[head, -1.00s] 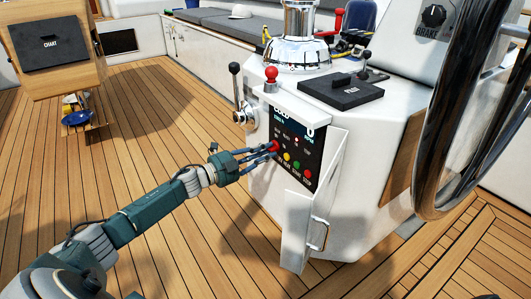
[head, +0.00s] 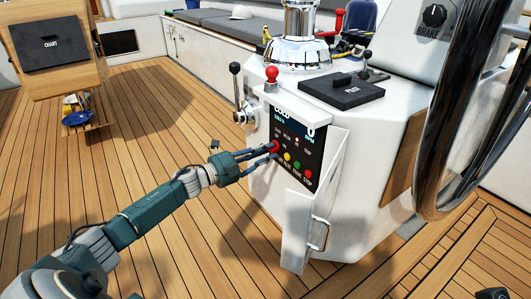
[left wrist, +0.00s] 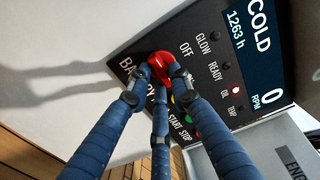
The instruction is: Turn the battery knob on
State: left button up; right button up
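The battery knob (left wrist: 160,66) is red and round, on the dark engine panel (left wrist: 215,60) beside the words BATTERY and OFF. In the head view the knob (head: 275,146) is at the panel's left side, mostly behind fingertips. My left gripper (left wrist: 157,85) has its blue fingers drawn in around the knob, with the tips against it as far as I can see. In the head view the left gripper (head: 265,151) reaches the panel from the left. The knob's pointer position is hidden. My right gripper's fingers are out of view.
The white panel door (head: 303,228) hangs open below right of the panel. Coloured buttons (head: 297,164) sit just below the knob.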

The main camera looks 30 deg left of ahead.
pick_arm(q)
jog(key=shift+o, duration=1.1)
jog(key=v, duration=1.2)
